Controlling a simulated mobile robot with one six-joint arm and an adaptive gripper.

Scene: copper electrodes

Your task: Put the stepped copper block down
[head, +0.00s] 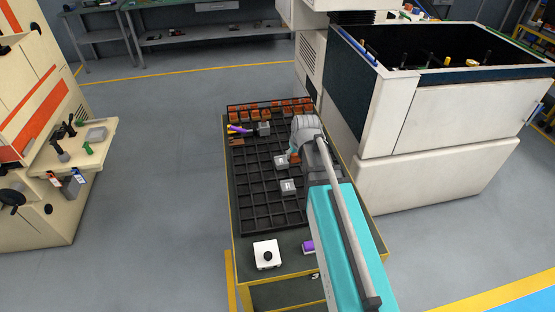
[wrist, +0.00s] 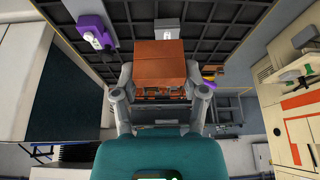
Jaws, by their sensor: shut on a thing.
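The stepped copper block (wrist: 160,65) is orange-brown with a visible step, and it sits between the two fingers of my gripper (wrist: 161,84) in the wrist view. The gripper is shut on it. In the head view my gripper (head: 293,154) is over the black gridded tray (head: 251,207), and only a small part of the copper block (head: 295,158) shows beside it. My arm hides the right part of the tray. I cannot tell whether the block touches the tray.
Grey blocks (head: 288,187) stand in the tray, one close to my gripper. Several copper pieces (head: 270,112) line its far edge. Purple-handled items (head: 238,130) lie at far left. A white box with a black knob (head: 267,254) is at the near edge. Many tray cells are empty.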

